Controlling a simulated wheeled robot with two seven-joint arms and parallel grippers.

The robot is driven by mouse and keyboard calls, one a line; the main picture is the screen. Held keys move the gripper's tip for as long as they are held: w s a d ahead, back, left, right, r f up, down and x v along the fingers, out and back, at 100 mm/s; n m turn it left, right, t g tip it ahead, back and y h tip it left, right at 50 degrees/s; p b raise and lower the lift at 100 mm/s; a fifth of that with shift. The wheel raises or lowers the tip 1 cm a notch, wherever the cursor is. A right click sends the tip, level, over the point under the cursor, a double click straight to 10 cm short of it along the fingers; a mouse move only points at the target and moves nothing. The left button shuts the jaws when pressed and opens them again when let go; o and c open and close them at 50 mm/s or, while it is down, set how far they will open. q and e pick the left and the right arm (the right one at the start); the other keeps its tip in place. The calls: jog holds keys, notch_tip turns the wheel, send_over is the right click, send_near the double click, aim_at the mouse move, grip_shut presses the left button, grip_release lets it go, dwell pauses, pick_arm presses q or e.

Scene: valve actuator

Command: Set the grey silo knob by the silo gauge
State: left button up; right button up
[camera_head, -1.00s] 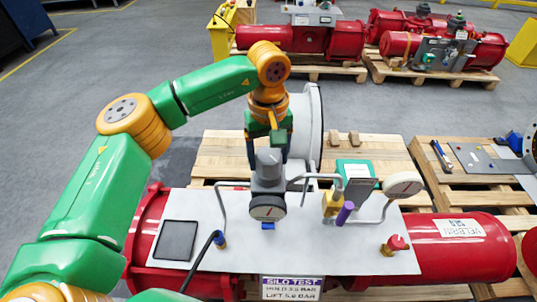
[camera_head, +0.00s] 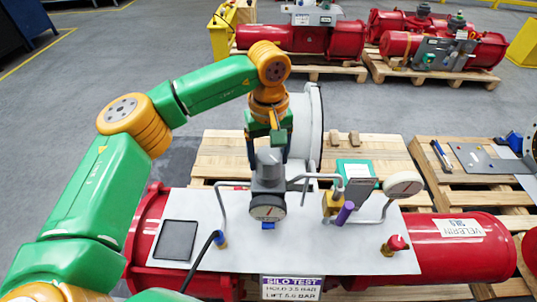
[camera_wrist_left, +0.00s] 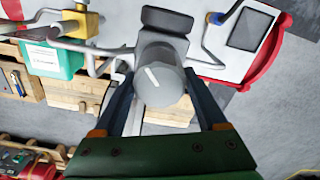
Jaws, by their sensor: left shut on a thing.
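The grey silo knob (camera_head: 269,158) stands upright on top of a grey regulator body (camera_head: 268,183) on the white plate. It also shows in the left wrist view (camera_wrist_left: 158,84), with a white mark on its round face. The silo gauge (camera_head: 267,207) is the round dial on the front of that body, with its needle near upright. My left gripper (camera_head: 268,153) reaches down from above and is shut on the knob. In the left wrist view its two fingers stand on either side of the knob. My right gripper is not in view.
A label (camera_head: 292,288) reads SILO TEST, with hold and lift values in bar. Bent grey pipes, a yellow valve with a purple handle (camera_head: 344,212), a second gauge (camera_head: 404,184) and a red knob (camera_head: 396,243) stand on the plate (camera_head: 300,253). A black tablet (camera_head: 176,240) lies at left.

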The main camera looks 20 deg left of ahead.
aim_at(268, 153)
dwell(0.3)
pick_arm(q)
jog(key=o, duration=1.3)
jog(key=shift+r, duration=0.1)
jog(key=shift+s+r+b, duration=0.1)
jog(key=shift+r+b, duration=0.5)
jog(key=shift+r, duration=2.95)
